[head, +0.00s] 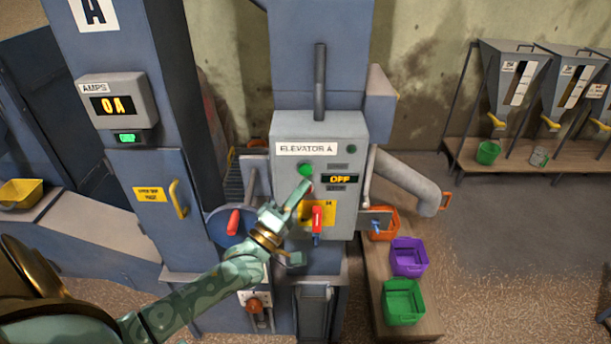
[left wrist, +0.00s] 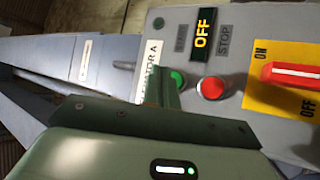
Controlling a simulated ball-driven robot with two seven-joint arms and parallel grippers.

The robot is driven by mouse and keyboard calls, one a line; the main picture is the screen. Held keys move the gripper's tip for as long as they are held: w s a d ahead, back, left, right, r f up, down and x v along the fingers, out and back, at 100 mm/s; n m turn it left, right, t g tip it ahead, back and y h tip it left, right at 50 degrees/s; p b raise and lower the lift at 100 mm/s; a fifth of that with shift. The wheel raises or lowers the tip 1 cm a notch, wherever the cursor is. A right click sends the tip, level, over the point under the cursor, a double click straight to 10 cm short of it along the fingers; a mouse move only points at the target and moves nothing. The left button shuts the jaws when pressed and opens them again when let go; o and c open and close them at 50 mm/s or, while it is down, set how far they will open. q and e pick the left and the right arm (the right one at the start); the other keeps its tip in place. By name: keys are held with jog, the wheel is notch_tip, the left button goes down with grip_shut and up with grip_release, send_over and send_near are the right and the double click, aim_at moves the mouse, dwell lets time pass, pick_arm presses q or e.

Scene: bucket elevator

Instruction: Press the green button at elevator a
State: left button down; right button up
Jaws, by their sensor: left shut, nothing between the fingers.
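The grey control box (head: 345,135) labelled "ELEVATOR A" faces me in the head view. Its round green button (head: 306,169) sits below the label, just above my left gripper's tip. My left gripper (head: 302,189) is shut and empty, pointing up at the panel close to the buttons. In the left wrist view, the green button (left wrist: 179,78) is partly hidden behind the finger (left wrist: 166,86). I cannot tell whether they touch. The red button (left wrist: 211,88) is beside it and uncovered. The display (head: 340,179) reads "OFF". My right gripper is out of view.
A red switch handle (head: 317,220) on a yellow plate is below the buttons. An amps meter (head: 117,102) reading 0 hangs on the left column. Purple (head: 409,258) and green (head: 403,302) bins stand on a low bench at right, beside open floor.

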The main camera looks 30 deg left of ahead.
aim_at(310, 167)
pick_arm(q)
jog(key=shift+w+a, duration=0.6)
jog(key=shift+w, duration=0.35)
jog(key=shift+w, duration=0.1)
dwell(1.4)
jog(key=shift+w+a, duration=0.25)
jog(key=shift+w, duration=0.05)
jog(key=shift+w+a+b, duration=0.25)
jog(key=shift+w+b, duration=0.1)
jog(key=shift+b, duration=0.05)
dwell(0.7)
jog(key=shift+r, duration=0.1)
jog(key=shift+s+d+p, duration=0.5)
jog(key=shift+s+p, duration=0.05)
jog(key=shift+s, duration=0.2)
